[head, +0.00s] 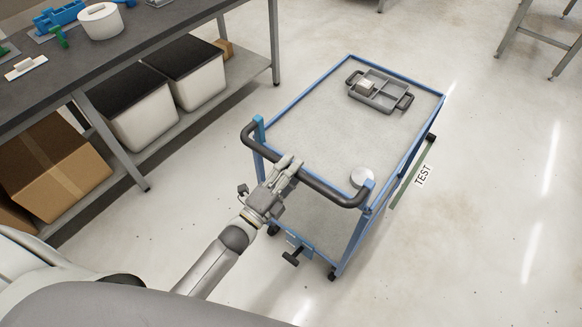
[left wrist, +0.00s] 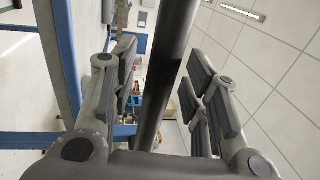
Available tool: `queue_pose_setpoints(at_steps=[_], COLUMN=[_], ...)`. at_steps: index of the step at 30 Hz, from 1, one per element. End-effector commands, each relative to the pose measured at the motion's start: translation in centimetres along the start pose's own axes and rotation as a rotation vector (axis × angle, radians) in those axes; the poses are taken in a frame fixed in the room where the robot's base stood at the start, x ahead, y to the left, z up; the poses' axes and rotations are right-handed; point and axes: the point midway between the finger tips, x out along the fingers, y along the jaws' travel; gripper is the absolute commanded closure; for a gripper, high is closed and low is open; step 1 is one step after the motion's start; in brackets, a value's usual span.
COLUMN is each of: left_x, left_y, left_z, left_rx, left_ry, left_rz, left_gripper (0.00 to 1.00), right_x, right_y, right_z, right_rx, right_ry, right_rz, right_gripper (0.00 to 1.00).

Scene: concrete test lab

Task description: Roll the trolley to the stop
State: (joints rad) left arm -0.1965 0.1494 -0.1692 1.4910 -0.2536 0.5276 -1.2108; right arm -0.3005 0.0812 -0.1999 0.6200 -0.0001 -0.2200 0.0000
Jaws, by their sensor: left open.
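The trolley (head: 300,105) has a blue frame and grey decks and stands on castors in the middle of the head view. Its dark handle (head: 325,190) runs along the near end. My left gripper (head: 288,168) is at the handle, left of its middle. In the left wrist view the handle (left wrist: 168,65) passes between the open fingers of my left gripper (left wrist: 165,82), with gaps on both sides. I cannot pick out a stop for certain. My right gripper is not in view.
A workbench (head: 150,45) with bins (head: 140,110) and a cardboard box (head: 65,170) below stands at left. The floor (head: 500,200) at right is clear.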

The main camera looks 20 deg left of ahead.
Motion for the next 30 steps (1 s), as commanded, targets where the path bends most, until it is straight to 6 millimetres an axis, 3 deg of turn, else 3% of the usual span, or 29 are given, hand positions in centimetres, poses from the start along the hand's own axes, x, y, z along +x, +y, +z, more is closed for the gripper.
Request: queue_pose_setpoints(at_steps=[8, 18, 30], left_x=[0.11, 0.08, 0.86], left_y=[0.03, 0.02, 0.24], left_z=[0.00, 0.01, 0.03], left_rx=[0.000, 0.000, 0.001], left_ry=[0.000, 0.000, 0.000], left_rz=[0.000, 0.000, -0.002], left_gripper=[0.59, 1.00, 1.00], right_x=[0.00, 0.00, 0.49], right_y=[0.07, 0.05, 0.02], right_z=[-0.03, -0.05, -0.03], right_rx=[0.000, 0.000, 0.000], right_ry=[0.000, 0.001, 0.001], right_rz=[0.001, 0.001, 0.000], right_gripper=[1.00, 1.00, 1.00])
